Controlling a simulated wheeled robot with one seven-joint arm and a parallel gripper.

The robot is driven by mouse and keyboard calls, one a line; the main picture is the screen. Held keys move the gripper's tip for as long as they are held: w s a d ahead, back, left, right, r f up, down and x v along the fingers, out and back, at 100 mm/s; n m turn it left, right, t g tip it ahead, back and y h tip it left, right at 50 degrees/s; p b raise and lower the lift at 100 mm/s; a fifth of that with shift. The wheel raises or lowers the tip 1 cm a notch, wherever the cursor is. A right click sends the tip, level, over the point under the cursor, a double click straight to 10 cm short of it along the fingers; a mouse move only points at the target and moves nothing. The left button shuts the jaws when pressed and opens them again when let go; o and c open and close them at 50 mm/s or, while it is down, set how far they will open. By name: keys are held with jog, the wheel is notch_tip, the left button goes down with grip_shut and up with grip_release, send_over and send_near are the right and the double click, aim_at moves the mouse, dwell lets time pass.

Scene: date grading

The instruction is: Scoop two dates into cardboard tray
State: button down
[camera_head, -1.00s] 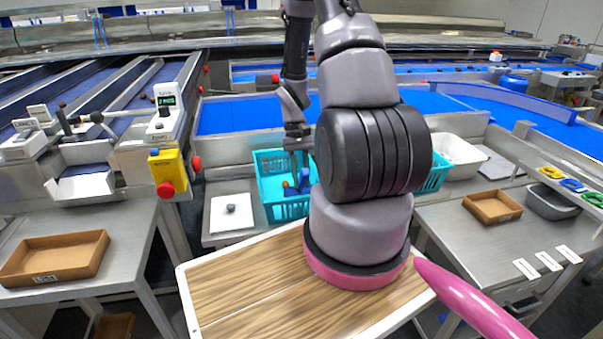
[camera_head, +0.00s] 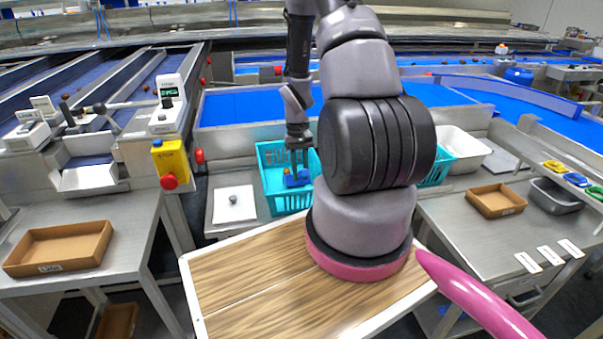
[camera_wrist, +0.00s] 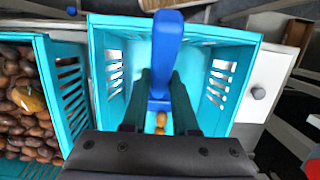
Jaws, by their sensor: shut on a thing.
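My gripper (camera_head: 297,168) is shut on a blue scoop (camera_wrist: 165,45) inside a turquoise crate (camera_head: 277,203). In the wrist view the dark fingers (camera_wrist: 161,108) close on the scoop's blue grip. The crate's pale floor and slotted walls show around it. A small orange-brown thing (camera_wrist: 161,121) shows just below the scoop between the fingers; I cannot tell whether it lies in the scoop. Brown dates (camera_wrist: 28,125) fill the neighbouring crate (camera_wrist: 70,85) at left. One cardboard tray (camera_head: 22,266) lies on the left table and another (camera_head: 497,213) on the right table; both look empty.
A white scale-like plate (camera_head: 222,217) with a grey knob stands left of the crate. A white bin (camera_head: 462,150) and a grey bin (camera_head: 556,198) stand at right. The yellow box (camera_head: 170,160) with a red button stands at left. My arm hides part of the crates.

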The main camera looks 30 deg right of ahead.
jog(key=shift+w+d+f+t, duration=0.2)
jog(key=shift+w+f+t, duration=0.15)
jog(key=shift+w, duration=0.2)
jog(key=shift+t+h, duration=0.3)
jog(key=shift+t, duration=0.45)
jog(key=shift+w+d+f, duration=0.2)
jog(key=shift+w+f, duration=0.05)
jog(key=shift+w, duration=0.55)
jog(key=shift+w+d+f, duration=0.25)
jog(key=shift+w, duration=0.6)
jog(key=shift+w+d+f, duration=0.2)
jog(key=shift+w+f, duration=0.05)
jog(key=shift+w, duration=0.55)
jog(key=shift+w+d+f+t+h, duration=0.1)
jog(key=shift+w+f+t+h, duration=0.15)
jog(key=shift+f+t, duration=0.65)
jog(key=shift+w+d+f+t+h, duration=0.2)
jog(key=shift+f+t, duration=0.4)
jog(key=shift+f, duration=0.5)
jog(key=shift+s+a+f+t+h, duration=0.25)
jog(key=shift+s+f+t, duration=0.15)
jog(key=shift+t, duration=0.4)
jog(key=shift+f+t, duration=0.4)
jog(key=shift+t, duration=0.6)
jog(key=shift+h, duration=0.3)
jog(key=shift+s+a+t, duration=0.15)
jog(key=shift+s+t, duration=0.25)
jog(key=shift+t, duration=0.1)
